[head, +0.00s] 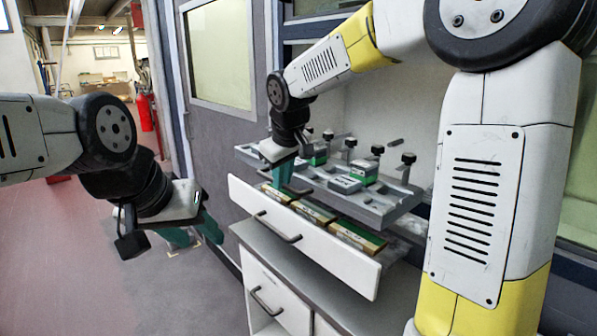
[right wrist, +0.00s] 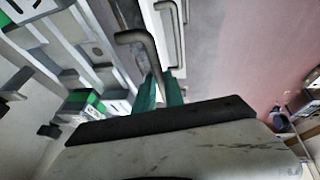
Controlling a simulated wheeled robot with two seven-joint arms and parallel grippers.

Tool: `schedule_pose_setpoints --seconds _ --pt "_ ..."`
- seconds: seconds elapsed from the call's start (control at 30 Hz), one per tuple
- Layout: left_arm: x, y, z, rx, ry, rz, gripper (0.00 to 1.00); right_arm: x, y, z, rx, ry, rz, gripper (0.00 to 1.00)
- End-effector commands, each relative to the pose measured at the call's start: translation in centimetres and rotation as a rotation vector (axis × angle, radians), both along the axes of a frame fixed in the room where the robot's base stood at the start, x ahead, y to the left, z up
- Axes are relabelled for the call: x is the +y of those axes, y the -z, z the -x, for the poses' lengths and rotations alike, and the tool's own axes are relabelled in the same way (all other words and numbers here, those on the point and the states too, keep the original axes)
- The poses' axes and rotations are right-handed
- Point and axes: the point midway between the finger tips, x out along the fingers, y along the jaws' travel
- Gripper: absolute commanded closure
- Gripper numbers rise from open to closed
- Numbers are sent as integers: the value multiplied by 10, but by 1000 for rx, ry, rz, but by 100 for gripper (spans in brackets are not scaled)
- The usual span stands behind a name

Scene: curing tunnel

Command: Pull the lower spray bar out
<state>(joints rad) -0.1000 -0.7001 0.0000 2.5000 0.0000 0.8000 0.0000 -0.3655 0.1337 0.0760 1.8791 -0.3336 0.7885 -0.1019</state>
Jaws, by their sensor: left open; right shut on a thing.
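My right gripper (head: 283,182) points down at the near left part of a grey panel (head: 385,212) that carries black-topped posts and green-and-grey blocks. In the right wrist view its teal fingers (right wrist: 161,92) are shut on a grey bent bar (right wrist: 148,50), which looks like a handle. The fingers hide part of this bar. I cannot tell whether it belongs to the lower spray bar, and no spray bar is clearly recognisable. My left gripper (head: 194,232) is open and empty, over the floor left of the cabinet.
Below the panel, a white drawer (head: 335,255) stands open with several green-and-yellow boxes (head: 315,212) inside; its handle (head: 277,228) sticks out. A grey ledge and lower drawer (head: 270,285) lie beneath. The floor (head: 75,260) at left is clear. A red extinguisher (head: 145,113) hangs behind.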

Motion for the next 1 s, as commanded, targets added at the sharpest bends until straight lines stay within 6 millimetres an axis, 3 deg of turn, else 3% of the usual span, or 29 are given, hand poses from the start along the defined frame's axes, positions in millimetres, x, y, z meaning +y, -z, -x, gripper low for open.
schedule_pose_setpoints --seconds 0.3,0.77,0.8,0.87,0.9,1.0 --pt "0 0 0 0 0 0 53 27 0 21 0 -2 1 100" --pt "0 0 0 0 0 0 53 30 0 23 -1 0 -1 100" --pt "0 0 0 0 0 0 53 30 0 23 -1 0 -1 81" --pt "0 0 0 0 0 0 53 30 0 23 -1 0 -1 69" --pt "0 0 0 0 0 0 53 30 0 23 -1 0 -1 65" --pt "0 0 0 0 0 0 53 30 0 23 0 0 0 65"
